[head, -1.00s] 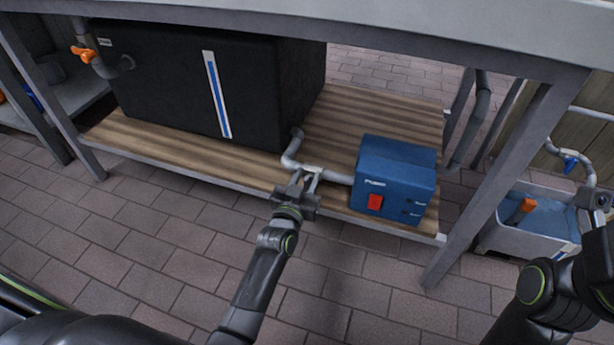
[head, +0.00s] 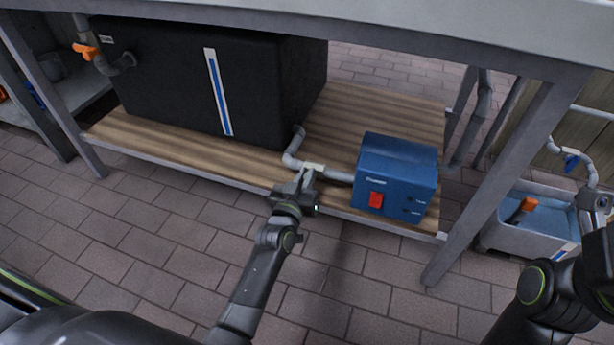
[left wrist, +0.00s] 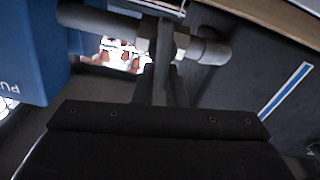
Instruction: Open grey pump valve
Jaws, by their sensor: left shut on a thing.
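The grey pump valve (left wrist: 166,42) sits in the grey pipe between the black tank (head: 215,80) and the blue pump box (head: 397,175). In the head view its pale body (head: 313,167) shows just beyond my left fingertips. My left gripper (head: 303,182) reaches up to it from the front and is shut on its handle. In the left wrist view the fingers (left wrist: 163,85) come up to the valve from below and mostly hide the handle. My right arm is at the right edge of the head view; its gripper's jaws cannot be made out clearly.
The tank and pump stand on a slatted wooden shelf (head: 190,149) under a grey tabletop (head: 400,38). A table leg (head: 485,195) is right of the pump. A red switch (head: 376,200) is on the pump front. An orange-handled valve (head: 86,50) is upper left.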

